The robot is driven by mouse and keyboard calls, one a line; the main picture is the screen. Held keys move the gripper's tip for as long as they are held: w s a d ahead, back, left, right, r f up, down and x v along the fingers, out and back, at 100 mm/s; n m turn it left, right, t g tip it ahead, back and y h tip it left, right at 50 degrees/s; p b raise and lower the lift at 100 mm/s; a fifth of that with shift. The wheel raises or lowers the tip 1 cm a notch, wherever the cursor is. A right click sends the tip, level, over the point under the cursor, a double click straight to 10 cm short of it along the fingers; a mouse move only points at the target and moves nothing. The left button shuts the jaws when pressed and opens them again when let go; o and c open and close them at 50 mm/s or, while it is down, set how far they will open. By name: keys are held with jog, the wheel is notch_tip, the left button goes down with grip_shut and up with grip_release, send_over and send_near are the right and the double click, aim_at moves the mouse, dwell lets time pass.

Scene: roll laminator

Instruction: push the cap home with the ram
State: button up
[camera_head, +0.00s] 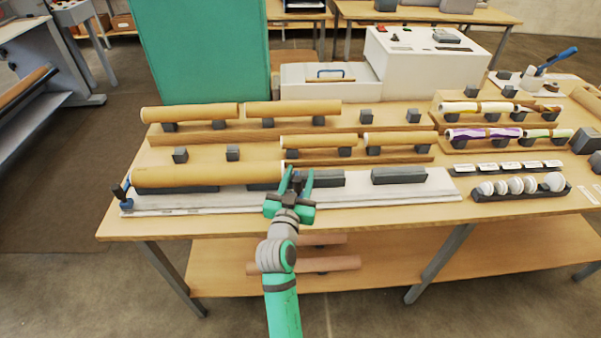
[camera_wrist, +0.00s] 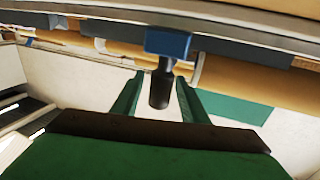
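A long brown tube (camera_head: 208,175) lies in the white jig (camera_head: 400,191) at the table's front. My gripper (camera_head: 297,177) is at its right end, fingers apart. In the wrist view, a dark handle (camera_wrist: 160,87) under a blue block (camera_wrist: 167,43), apparently the ram, stands between my fingertips. Gaps show on both sides, so nothing looks gripped. A pale rim (camera_wrist: 199,66) shows at a tube end beside the blue block; I cannot tell whether it is the cap. My gripper hides the ram and most of the tube's right end in the head view.
A blue stop (camera_head: 123,190) stands at the jig's left end. A dark rack (camera_head: 520,192) with several white caps sits at the right. More brown tubes (camera_head: 190,112) rest on racks behind. The jig's right part holds a bare dark cradle (camera_head: 399,175).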

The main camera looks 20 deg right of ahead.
jog(key=shift+w+d, duration=0.4)
jog(key=shift+w, duration=0.2)
jog(key=shift+c, duration=0.6)
grip_shut()
jog(key=shift+d, duration=0.1)
